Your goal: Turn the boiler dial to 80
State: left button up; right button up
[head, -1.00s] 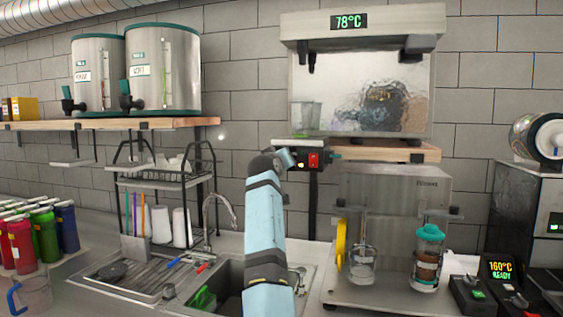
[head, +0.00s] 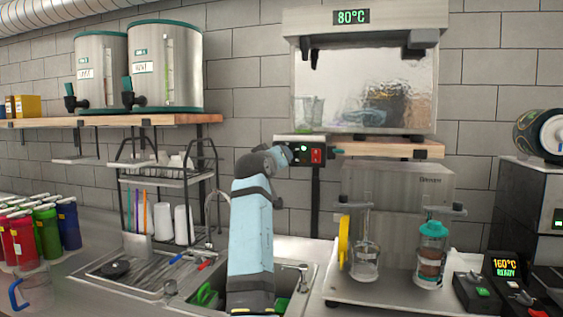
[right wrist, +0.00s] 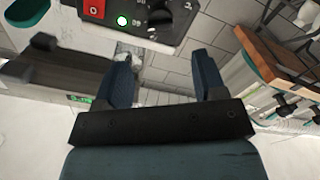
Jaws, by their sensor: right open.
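The boiler (head: 362,90) hangs on the wall at the upper right in the head view. Its green display (head: 351,17) reads 80°C. Its dark control panel (head: 325,145) sits below, with a red switch (head: 316,155) and a lit green lamp (head: 304,148). The right wrist view shows the panel upside down, with the dark dial (right wrist: 160,18) beside the lamp. My right gripper (right wrist: 165,60) is open and empty, its fingers apart and pointing towards the panel; it appears clear of the dial. In the head view the gripper (head: 278,157) is just left of the panel. My left gripper is out of view.
A wooden shelf (head: 400,149) carries the boiler. Below stand a sealing machine (head: 397,185) and a tray with a glass and shaker. Left are a sink (head: 297,275), a cup rack (head: 160,177) and two steel dispensers (head: 165,66). Clear wall lies between the dispensers and boiler.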

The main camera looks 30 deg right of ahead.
jog(key=shift+v, duration=2.5)
jog(key=shift+b, duration=0.3)
